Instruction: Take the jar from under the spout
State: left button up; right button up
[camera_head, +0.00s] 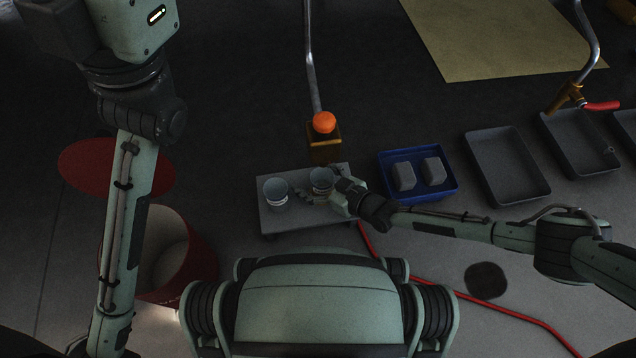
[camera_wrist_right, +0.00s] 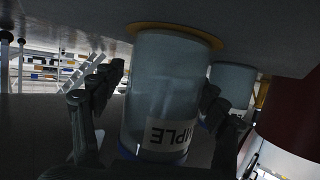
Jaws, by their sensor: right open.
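Two clear jars stand on a low grey platform (camera_head: 300,217). The right-hand jar (camera_head: 321,177) is just in front of a brown spout block (camera_head: 323,143) with an orange knob on top; the other jar (camera_head: 276,190) is to its left. My right gripper (camera_head: 322,193) reaches in from the right at the right-hand jar. In the right wrist view, which is upside down, my open fingers (camera_wrist_right: 163,92) are on either side of this labelled jar (camera_wrist_right: 160,85), whose base is on a yellow ring. I cannot tell if they touch it. The second jar (camera_wrist_right: 232,84) is behind. My left gripper is out of view.
A blue tray (camera_head: 417,197) with two grey blocks is right of the platform, then several grey trays (camera_head: 507,166). A red hose (camera_head: 470,294) crosses the floor. A red bin (camera_head: 190,262) and its round lid (camera_head: 100,167) are at left.

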jog(key=c, duration=1.5)
